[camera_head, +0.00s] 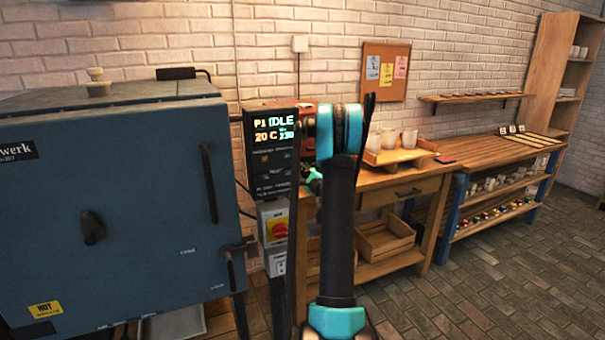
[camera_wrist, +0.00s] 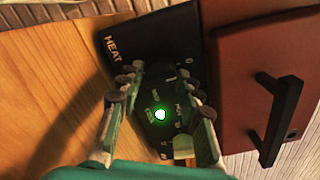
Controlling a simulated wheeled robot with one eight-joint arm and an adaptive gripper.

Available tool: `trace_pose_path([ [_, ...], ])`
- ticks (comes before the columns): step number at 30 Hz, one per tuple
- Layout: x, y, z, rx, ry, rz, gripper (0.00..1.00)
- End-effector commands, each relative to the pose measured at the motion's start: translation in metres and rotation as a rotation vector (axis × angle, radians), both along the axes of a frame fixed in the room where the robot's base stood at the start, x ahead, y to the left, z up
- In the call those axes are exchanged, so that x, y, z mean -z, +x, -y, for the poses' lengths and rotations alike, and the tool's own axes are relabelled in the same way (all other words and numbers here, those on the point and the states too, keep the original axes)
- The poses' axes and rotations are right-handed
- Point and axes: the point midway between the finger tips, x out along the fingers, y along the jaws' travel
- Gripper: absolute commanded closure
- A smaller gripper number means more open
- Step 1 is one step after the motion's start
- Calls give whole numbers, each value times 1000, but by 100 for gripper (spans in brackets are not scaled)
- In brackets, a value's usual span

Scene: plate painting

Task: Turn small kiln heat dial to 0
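The small kiln shows in the wrist view as a red-brown body (camera_wrist: 250,75) with a black control panel (camera_wrist: 120,28) marked HEAT. A green lamp (camera_wrist: 160,115) glows on the panel. My gripper (camera_wrist: 158,76) is open, with its two green fingers apart over the panel. The heat dial is a dark shape between the fingertips, hard to make out against the panel; I cannot tell whether the fingers touch it or where it points. In the head view, my arm hides most of the small kiln, and only a bit of its red body (camera_head: 305,113) shows.
A wooden table (camera_head: 375,180) carries the small kiln and a tray of cups (camera_head: 397,150). A large blue-grey kiln (camera_head: 120,190) with a display box (camera_head: 270,155) stands at the left. A black handle (camera_wrist: 277,115) sticks out beside the panel. Open floor (camera_head: 500,270) lies at the right.

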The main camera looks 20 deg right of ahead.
Motion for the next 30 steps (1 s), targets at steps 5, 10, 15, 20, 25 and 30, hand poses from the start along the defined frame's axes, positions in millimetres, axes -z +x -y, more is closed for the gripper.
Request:
trace_pose_path([
  [5,0,0,0,0,1,0,48],
  [10,0,0,0,0,2,0,48],
  [15,0,-8,1,1,2,0,48],
  [20,0,-33,2,2,2,0,48],
  [25,0,-70,3,2,2,0,48],
  [30,0,-99,4,2,1,0,48],
])
